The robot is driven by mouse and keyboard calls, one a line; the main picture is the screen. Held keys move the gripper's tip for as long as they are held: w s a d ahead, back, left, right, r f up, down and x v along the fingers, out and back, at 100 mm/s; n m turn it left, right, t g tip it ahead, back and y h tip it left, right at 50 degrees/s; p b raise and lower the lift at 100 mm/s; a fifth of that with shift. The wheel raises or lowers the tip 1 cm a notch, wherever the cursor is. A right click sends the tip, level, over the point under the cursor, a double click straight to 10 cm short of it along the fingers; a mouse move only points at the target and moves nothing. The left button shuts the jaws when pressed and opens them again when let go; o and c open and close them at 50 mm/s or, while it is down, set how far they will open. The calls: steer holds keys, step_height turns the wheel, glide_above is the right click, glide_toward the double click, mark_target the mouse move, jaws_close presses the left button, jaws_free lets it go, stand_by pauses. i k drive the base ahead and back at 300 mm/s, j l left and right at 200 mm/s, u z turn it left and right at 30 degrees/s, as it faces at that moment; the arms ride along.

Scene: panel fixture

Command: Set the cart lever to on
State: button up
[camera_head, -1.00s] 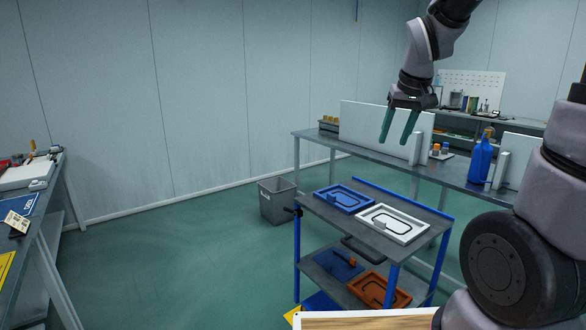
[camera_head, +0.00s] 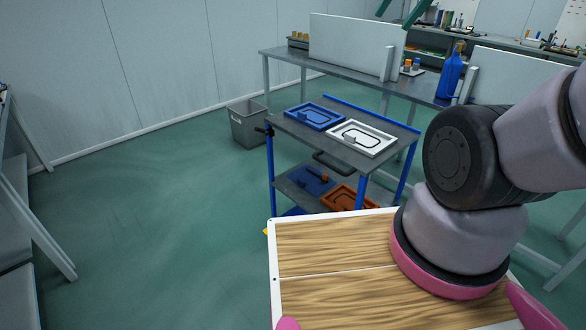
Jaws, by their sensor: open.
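The cart (camera_head: 378,166) is a grey two-shelf trolley with blue posts, standing in the middle of the view. A small black part (camera_head: 264,130) sticks out at its left corner; it may be the lever, but it is too small to tell its setting. A dark handle (camera_head: 332,164) is on the cart's near side, below the top shelf. My gripper (camera_head: 394,20) shows only as two green fingers at the top edge, apart and empty. In the picture it is above the cart; the rest of it is cut off.
The top shelf holds a blue tray (camera_head: 315,116) and a white tray (camera_head: 361,138). A blue tray and an orange tray (camera_head: 349,197) lie below. A grey bin (camera_head: 248,122) stands left of the cart. A workbench (camera_head: 345,72) with a blue bottle (camera_head: 450,75) is behind.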

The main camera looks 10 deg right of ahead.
mark_target(258, 129)
steer(key=j+u, duration=0.1)
steer(key=u, duration=0.35)
steer(key=i+u, duration=0.15)
steer(key=u, duration=0.25)
steer(key=i+u, duration=0.1)
steer(key=u, duration=0.35)
steer(key=i, duration=1.25)
steer(key=i+j, duration=0.1)
steer(key=i, duration=1.2)
steer(key=i+z, duration=0.1)
steer(key=i, duration=1.15)
steer(key=z, duration=0.5)
steer(key=i+j+z, duration=0.1)
steer(key=z, duration=0.35)
steer(key=j+z, duration=0.1)
steer(key=z, duration=0.4)
steer(key=i+j+z, duration=0.1)
steer(key=z, duration=2.45)
